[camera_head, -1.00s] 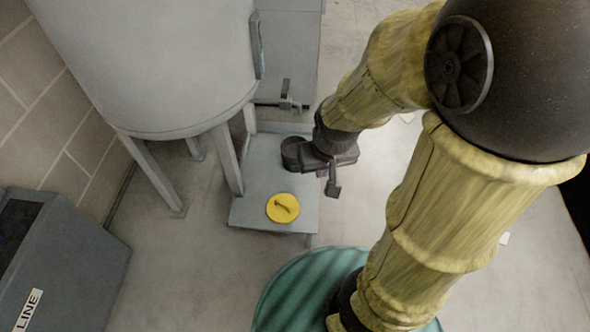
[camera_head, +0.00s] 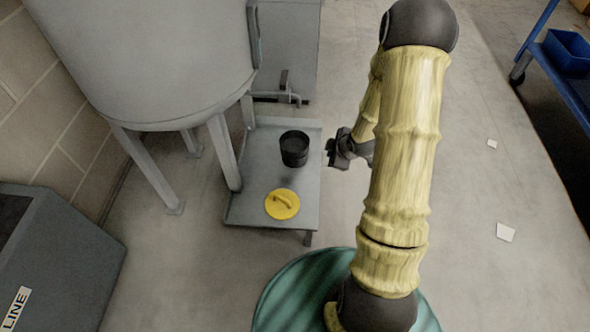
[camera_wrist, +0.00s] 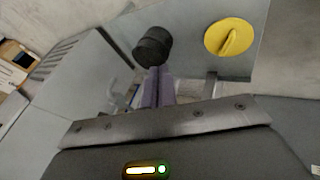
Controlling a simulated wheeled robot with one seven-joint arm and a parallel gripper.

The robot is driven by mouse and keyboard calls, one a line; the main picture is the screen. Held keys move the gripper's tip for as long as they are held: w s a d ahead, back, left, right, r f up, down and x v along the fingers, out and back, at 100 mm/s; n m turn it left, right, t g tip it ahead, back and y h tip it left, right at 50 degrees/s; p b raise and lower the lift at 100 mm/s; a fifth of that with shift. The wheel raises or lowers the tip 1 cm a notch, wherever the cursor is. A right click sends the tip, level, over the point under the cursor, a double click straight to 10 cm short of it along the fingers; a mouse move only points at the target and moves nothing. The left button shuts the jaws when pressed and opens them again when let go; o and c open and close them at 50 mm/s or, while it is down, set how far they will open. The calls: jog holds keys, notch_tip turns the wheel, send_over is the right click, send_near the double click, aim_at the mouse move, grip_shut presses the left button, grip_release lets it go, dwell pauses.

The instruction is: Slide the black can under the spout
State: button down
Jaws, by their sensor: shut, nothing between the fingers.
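The black can (camera_head: 294,150) stands upright with an open top on a low grey stand (camera_head: 250,185), near its right edge. It also shows in the wrist view (camera_wrist: 152,46), just beyond my fingertips. The spout (camera_head: 290,98) sticks out beside the big grey tank (camera_head: 150,60), with an upright lever (camera_head: 284,80) on it. The can is in front of the spout, nearer the camera, apart from it in the picture. My gripper (camera_head: 331,153) is to the right of the can, beyond the stand's edge. Its fingers (camera_wrist: 157,74) are shut and empty.
A yellow lid (camera_head: 282,204) with a handle lies on the stand in front of the can. The tank's legs (camera_head: 224,152) stand along the stand's left side. A grey cabinet (camera_head: 60,255) is at lower left. Floor to the right is open, with a blue cart (camera_head: 565,60) farther off.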

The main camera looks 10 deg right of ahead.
notch_tip(320, 180, down, 14)
jog(key=n+t+y+b, duration=0.3)
jog(key=n+y, duration=0.1)
jog(key=n, duration=0.2)
jog(key=s+a+f+n+t+y+b, duration=0.1)
jog(key=s+f+n+t+b, duration=0.1)
jog(key=s+f+t, duration=0.3)
notch_tip(320, 180, down, 3)
jog(key=shift+s+r+n+t+y, duration=0.15)
jog(key=shift+s+n+t+y, duration=0.2)
jog(key=shift+n+t, duration=0.6)
jog(key=b, duration=0.9)
send_near(289, 160)
jog(key=x, duration=0.5)
jog(key=shift+w+a+r, duration=0.1)
jog(key=shift+w+a, duration=0.1)
jog(key=shift+w, duration=0.2)
